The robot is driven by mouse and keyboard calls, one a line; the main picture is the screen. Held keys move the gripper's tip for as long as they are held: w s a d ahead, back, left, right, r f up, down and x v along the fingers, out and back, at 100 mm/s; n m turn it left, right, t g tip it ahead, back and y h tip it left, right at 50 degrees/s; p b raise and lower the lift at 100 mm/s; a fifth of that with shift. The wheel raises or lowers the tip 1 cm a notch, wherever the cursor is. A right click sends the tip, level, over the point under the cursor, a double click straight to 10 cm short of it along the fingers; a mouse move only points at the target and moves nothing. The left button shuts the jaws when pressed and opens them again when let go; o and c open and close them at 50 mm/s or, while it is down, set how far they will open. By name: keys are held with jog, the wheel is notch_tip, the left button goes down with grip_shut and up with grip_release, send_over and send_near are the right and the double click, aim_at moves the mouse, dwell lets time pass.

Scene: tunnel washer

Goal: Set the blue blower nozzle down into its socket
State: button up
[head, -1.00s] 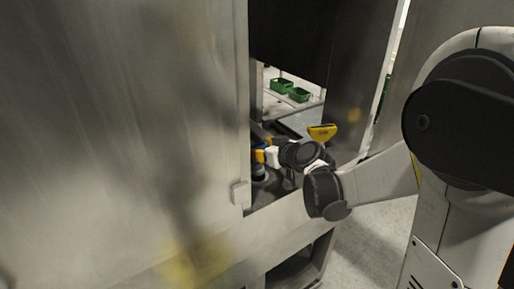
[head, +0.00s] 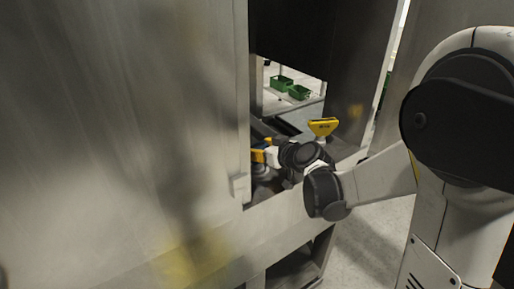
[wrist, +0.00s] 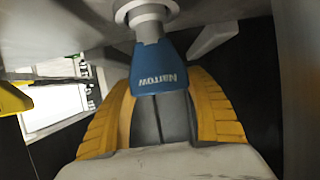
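The blue blower nozzle (wrist: 160,72), marked NARROW, shows in the wrist view with its broad end toward me and a pale neck (wrist: 150,26) leading to a grey round collar beyond.
A yellow nozzle (head: 322,127) stands upright just right of my wrist, and its edge shows at left in the wrist view (wrist: 12,98). A large steel panel (head: 120,130) fills the left. Green bins (head: 282,83) stand beyond the opening.

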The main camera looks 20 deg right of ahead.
jog(key=o, duration=0.4)
jog(key=shift+o, duration=0.2)
jog(key=shift+s, duration=0.1)
